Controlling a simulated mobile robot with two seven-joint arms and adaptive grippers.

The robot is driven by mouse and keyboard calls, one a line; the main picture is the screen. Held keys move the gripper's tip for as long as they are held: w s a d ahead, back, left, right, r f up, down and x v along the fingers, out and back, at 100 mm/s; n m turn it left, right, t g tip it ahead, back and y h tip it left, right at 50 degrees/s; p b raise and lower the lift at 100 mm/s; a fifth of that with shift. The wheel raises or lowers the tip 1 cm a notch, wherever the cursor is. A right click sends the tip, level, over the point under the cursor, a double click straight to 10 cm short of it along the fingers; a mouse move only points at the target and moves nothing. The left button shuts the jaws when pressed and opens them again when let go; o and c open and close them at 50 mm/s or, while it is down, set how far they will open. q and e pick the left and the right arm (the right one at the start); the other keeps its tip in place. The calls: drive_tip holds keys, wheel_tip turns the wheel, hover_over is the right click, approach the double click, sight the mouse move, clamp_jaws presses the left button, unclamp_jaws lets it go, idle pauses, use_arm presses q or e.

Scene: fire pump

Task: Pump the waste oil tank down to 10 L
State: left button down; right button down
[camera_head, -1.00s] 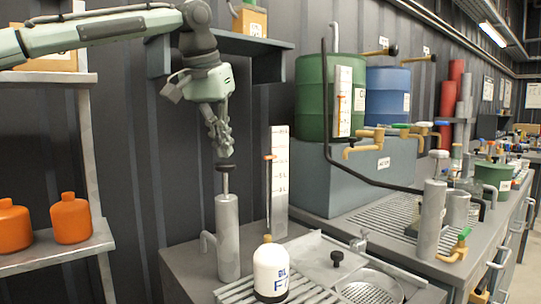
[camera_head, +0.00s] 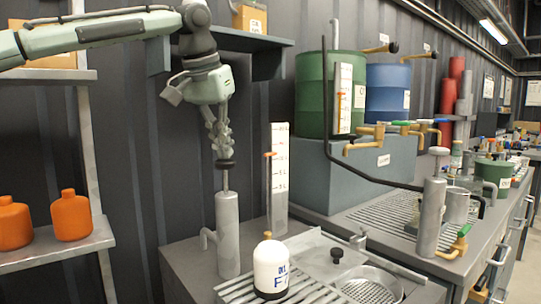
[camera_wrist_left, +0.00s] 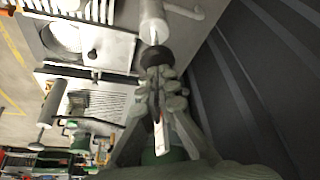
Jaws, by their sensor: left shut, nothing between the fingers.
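A grey hand pump (camera_head: 227,235) stands upright on the bench at the left, its thin rod raised and topped by a black knob (camera_head: 225,164). The knob also shows in the left wrist view (camera_wrist_left: 154,59). My left gripper (camera_head: 224,153) is shut and points down at the knob's top. Its fingertips (camera_wrist_left: 158,72) look close to or touching the knob; contact is not certain. A white scale (camera_head: 280,165) with an orange marker (camera_head: 270,154) stands right of the pump. Its markings are too small to read surely, and no visible label identifies the waste oil tank. My right gripper is not seen.
A white bottle (camera_head: 271,268) stands on a slatted grate in front of the pump. A green drum (camera_head: 313,95) and a blue drum (camera_head: 388,88) sit behind. A shelf (camera_head: 255,45) is close to my left arm. Orange bottles (camera_head: 72,215) stand left.

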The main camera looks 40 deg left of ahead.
sight(221, 162)
use_arm(q)
drive_tip(key=shift+s+f, duration=0.1)
drive_tip(key=shift+f, duration=2.7)
drive_tip(key=shift+r, duration=3.25)
drive_tip(key=shift+f, duration=0.15)
drive_tip(key=shift+f, duration=3.05)
drive_tip(key=shift+r, duration=3.15)
